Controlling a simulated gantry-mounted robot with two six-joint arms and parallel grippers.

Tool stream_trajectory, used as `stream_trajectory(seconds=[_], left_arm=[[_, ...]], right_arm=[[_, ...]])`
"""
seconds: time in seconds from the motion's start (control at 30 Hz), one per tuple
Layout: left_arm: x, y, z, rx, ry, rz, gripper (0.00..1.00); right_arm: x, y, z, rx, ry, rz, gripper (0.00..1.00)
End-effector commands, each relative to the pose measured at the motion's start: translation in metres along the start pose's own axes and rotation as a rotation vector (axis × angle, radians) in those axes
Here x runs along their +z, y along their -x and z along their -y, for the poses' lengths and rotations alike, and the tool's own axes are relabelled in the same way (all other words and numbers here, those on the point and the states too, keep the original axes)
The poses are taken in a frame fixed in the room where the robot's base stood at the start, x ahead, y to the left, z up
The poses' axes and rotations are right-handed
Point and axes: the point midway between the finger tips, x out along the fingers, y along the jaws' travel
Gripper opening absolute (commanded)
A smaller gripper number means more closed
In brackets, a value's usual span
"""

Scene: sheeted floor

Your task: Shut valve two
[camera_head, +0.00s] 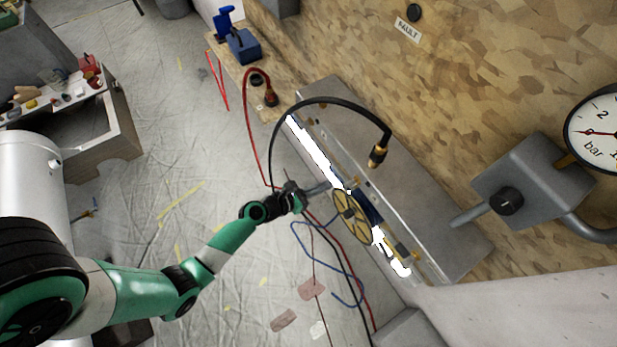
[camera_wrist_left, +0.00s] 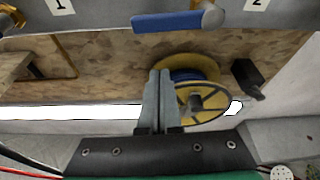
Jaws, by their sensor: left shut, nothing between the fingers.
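My left gripper (camera_head: 318,188) is shut and empty, its tips close to a yellow spoked wheel (camera_head: 351,217); I cannot tell whether they touch. In the left wrist view the shut fingers (camera_wrist_left: 158,88) stand in front of the left side of the wheel (camera_wrist_left: 215,117). A lever with a blue sleeve (camera_wrist_left: 178,21) lies roughly level above the fingertips, between plates marked "1" (camera_wrist_left: 60,5) and "2" (camera_wrist_left: 257,4). The plates are cut by the top edge, so which valve each one names is unclear. My right gripper is out of view.
A black hose with a brass end (camera_head: 377,157) arches over the grey panel (camera_head: 430,215). Red and blue hoses (camera_head: 330,270) lie on the floor below. A gauge (camera_head: 600,130) and grey box (camera_head: 530,180) are at the right. The floor left of the panel is mostly open.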

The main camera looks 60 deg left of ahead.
Motion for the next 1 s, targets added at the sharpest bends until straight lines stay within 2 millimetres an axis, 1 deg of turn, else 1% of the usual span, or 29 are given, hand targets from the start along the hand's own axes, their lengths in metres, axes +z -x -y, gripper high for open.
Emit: stream_trajectory(seconds=[0.03, 0.07, 0.1, 0.13, 0.2, 0.3, 0.4, 0.7, 0.77, 0.9, 1.0], left_arm=[[-0.003, -0.013, 0.001, -0.004, -0.002, 0.001, 0.0], [-0.002, -0.019, 0.001, -0.003, -0.002, 0.001, 0.0], [0.015, -0.01, 0.001, 0.0, -0.001, 0.002, 0.0], [0.021, -0.007, 0.001, 0.0, -0.002, 0.002, 0.0], [0.029, -0.004, 0.0, 0.001, -0.002, 0.001, 0.0], [0.035, -0.001, 0.0, 0.0, -0.001, 0.0, 0.0], [0.038, 0.0, 0.0, 0.0, 0.0, 0.0, 0.0], [0.038, 0.0, 0.0, 0.001, -0.001, -0.001, 0.0], [0.041, 0.001, 0.0, 0.003, -0.008, -0.001, 0.0], [0.053, 0.005, 0.001, 0.024, -0.071, -0.002, 0.0], [0.054, 0.005, 0.0, 0.035, -0.103, 0.0, 0.0]], right_arm=[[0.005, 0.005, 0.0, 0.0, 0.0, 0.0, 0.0], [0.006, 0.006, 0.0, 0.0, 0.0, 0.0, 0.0], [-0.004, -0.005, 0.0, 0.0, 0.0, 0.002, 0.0], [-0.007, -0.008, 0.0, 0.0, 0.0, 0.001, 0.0], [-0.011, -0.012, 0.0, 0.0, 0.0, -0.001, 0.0], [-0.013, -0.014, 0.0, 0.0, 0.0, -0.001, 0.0], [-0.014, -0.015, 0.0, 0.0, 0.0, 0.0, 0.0], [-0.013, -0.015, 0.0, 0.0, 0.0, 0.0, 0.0], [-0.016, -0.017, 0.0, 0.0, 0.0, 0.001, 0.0], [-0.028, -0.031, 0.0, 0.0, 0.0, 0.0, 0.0], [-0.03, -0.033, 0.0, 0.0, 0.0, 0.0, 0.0]])
